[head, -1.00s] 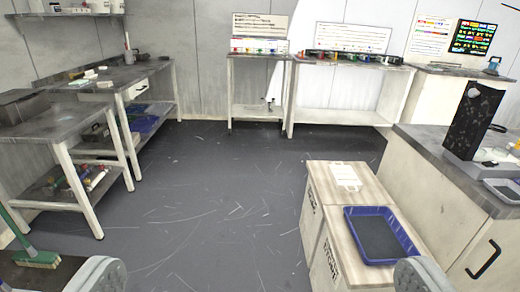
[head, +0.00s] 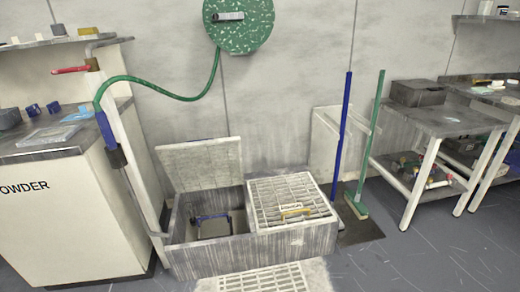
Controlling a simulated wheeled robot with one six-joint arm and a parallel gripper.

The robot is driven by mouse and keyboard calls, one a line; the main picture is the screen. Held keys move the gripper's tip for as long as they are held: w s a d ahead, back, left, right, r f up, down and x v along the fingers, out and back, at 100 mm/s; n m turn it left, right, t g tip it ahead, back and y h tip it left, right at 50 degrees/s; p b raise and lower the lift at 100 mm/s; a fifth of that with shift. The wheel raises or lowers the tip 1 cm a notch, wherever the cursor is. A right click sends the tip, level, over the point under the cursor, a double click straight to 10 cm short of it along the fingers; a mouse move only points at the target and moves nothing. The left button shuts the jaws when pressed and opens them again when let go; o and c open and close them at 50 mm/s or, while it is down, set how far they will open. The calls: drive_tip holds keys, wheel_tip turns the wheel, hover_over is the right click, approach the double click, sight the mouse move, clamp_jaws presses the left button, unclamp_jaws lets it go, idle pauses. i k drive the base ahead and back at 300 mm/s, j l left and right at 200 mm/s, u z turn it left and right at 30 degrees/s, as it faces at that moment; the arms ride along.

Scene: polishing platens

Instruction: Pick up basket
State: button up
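A floor pit with two compartments (head: 210,260) stands against the wall. Its left compartment is open, with a lid (head: 200,165) tilted back behind it. Inside it is a blue handle-like frame (head: 211,217) over a pale, flat bottom; this may be the basket, but its body is too small and shaded to tell. A grate (head: 290,192) with a yellow handle (head: 295,211) covers the right compartment. My gripper is not in view.
A powder cabinet (head: 65,215) stands left, beside a post with a green hose (head: 160,97). A blue pole (head: 343,130) and green broom (head: 370,140) lean right of the pit. A floor grate (head: 265,280) lies in front. Grey floor (head: 430,255) is clear at right.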

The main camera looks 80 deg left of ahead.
sight(217, 225)
drive_tip(key=u, duration=2.75)
drive_tip(key=z, duration=4.05)
drive_tip(key=j+z, duration=0.15)
drive_tip(key=j, duration=0.15)
drive_tip(key=k+j+z, duration=0.1)
drive_tip(key=k+j, duration=0.05)
drive_tip(key=j, duration=0.1)
